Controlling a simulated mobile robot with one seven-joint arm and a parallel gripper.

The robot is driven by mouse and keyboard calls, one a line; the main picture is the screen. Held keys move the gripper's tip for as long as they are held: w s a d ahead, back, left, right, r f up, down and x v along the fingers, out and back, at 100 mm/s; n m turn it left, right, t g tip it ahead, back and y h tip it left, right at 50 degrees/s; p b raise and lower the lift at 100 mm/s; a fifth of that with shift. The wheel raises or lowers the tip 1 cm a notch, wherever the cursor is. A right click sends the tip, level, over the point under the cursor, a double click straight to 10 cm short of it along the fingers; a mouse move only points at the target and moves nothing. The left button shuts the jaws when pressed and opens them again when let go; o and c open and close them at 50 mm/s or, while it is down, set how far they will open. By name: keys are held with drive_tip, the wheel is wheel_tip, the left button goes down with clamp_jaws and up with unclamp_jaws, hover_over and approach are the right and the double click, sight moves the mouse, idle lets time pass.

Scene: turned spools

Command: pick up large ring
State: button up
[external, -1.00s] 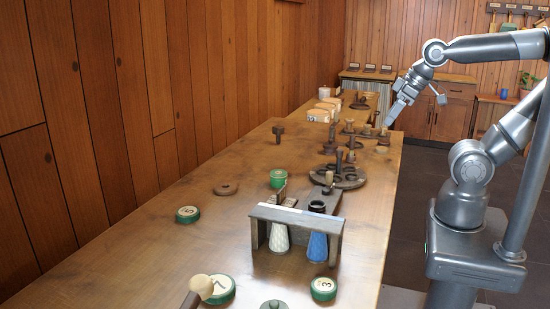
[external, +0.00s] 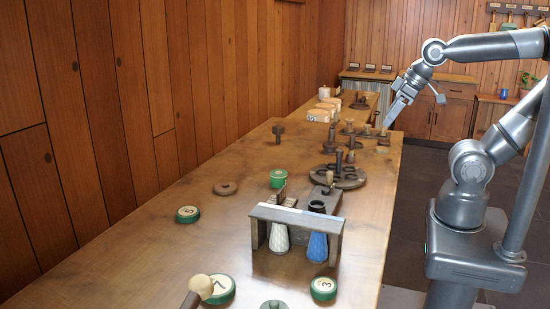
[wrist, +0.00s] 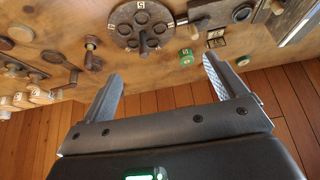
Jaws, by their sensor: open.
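A rack (external: 297,217) holds a white and a blue vessel. A green tin (external: 278,178) and numbered discs lie around. The table left of the rack is mostly clear.

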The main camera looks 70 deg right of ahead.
drive_tip(key=w+a+r+n, duration=0.1)
drive_tip(key=w+a+r, duration=0.1)
drive_tip(key=w, duration=0.9)
drive_tip(key=n+g+y, duration=0.2)
drive_tip(key=n, duration=0.2)
hover_over(231, 186)
drive_tip(key=s, duration=0.1)
drive_tip(key=f, duration=1.9)
drive_tip(key=shift+s+d+f, duration=0.15)
drive_tip(key=shift+d+f, duration=0.05)
drive_tip(key=shift+f, duration=0.2)
drive_tip(key=x, duration=0.5)
drive_tip(key=shift+d+f, duration=0.15)
drive_tip(key=shift+d, duration=0.1)
drive_tip(key=shift+t, duration=0.3)
drive_tip(key=shift+c, duration=0.4)
drive_tip(key=c, duration=1)
